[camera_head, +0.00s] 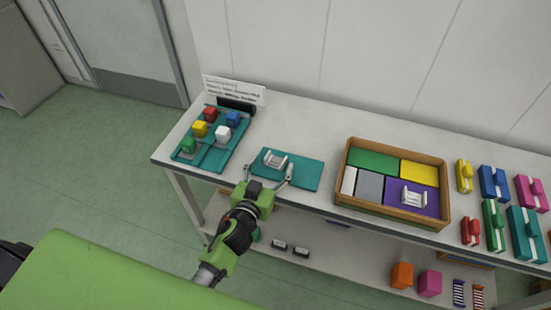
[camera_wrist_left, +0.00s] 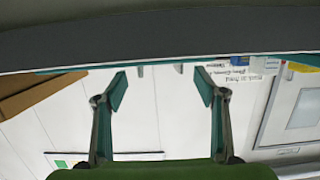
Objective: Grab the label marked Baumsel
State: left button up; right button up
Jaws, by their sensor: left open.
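No label with readable Baumsel lettering shows. A white card (camera_head: 234,90) with small printed lines stands at the back left of the table; its text is too small to read. Part of a printed card also shows in the left wrist view (camera_wrist_left: 232,80), looking upside down. A small white piece (camera_head: 275,160) sits on a teal mat (camera_head: 306,177) near the table's front edge. My left gripper (camera_head: 268,176) is open and empty at the front edge of this mat, its fingers spread apart. Its fingers also show in the left wrist view (camera_wrist_left: 161,90) with nothing between them.
A teal tray (camera_head: 215,158) with coloured blocks stands left. A wooden box (camera_head: 397,149) with coloured panels and another white piece stands right of the mat. Coloured boxes (camera_head: 495,182) stand further right. A lower shelf (camera_head: 340,262) holds small items. Bare table lies between mat and box.

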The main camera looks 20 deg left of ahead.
aim_at(276, 160)
pick_arm(q)
jog(key=shift+w+f, duration=0.25)
jog(key=shift+w, duration=1)
jog(key=shift+s, duration=0.1)
jog(key=c, duration=0.9)
